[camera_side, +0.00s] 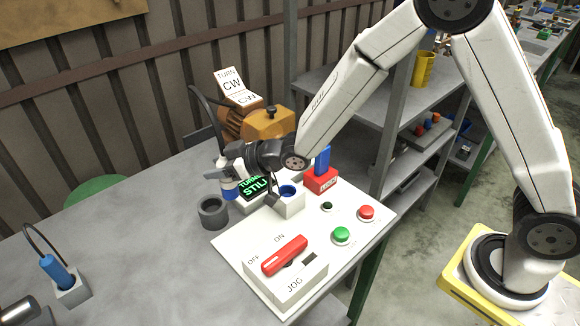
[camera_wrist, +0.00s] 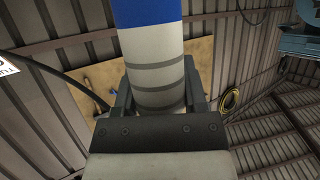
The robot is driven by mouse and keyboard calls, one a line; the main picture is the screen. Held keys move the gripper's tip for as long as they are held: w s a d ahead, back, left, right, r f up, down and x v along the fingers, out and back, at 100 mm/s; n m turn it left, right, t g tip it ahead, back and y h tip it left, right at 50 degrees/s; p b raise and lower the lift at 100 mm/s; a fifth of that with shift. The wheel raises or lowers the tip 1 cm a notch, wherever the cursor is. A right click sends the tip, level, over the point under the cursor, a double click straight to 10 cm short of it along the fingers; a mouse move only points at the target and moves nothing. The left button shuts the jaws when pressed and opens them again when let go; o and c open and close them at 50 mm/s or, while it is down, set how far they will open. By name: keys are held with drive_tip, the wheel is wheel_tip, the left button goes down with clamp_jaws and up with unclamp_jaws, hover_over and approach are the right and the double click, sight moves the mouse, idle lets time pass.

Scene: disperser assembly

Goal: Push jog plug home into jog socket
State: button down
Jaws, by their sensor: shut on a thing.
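My gripper (camera_side: 229,168) is shut on the jog plug, a white and blue cylinder (camera_side: 230,188) in the side view. In the wrist view, the plug (camera_wrist: 152,50) stands between the jaws (camera_wrist: 157,105), with grey rings on its white body and a blue band farther along. The likely jog socket (camera_side: 289,191) is a white block with a blue round opening and a dark flap on its left. The held plug is left of this block and apart from it. The plug's far end is not clear in either view.
A grey ring (camera_side: 213,212) stands left. A motor (camera_side: 262,124) is behind. The table's left is mostly clear.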

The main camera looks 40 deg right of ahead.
drive_tip(key=s+d+r, duration=0.2)
drive_tip(key=s+r, duration=0.1)
drive_tip(key=s, duration=0.3)
drive_tip(key=shift+s, duration=0.25)
drive_tip(key=shift+r, duration=0.1)
drive_tip(key=shift+d, duration=0.1)
drive_tip(key=w+d+f, duration=0.1)
drive_tip(key=w+d, duration=0.2)
drive_tip(key=d, duration=0.8)
drive_tip(key=shift+w+d+f, duration=0.15)
drive_tip(key=shift+d+f, duration=0.15)
drive_tip(key=shift+f, duration=0.1)
drive_tip(key=shift+f, duration=0.2)
drive_tip(key=shift+f, duration=2.7)
drive_tip(key=shift+f, duration=2.05)
idle(0.4)
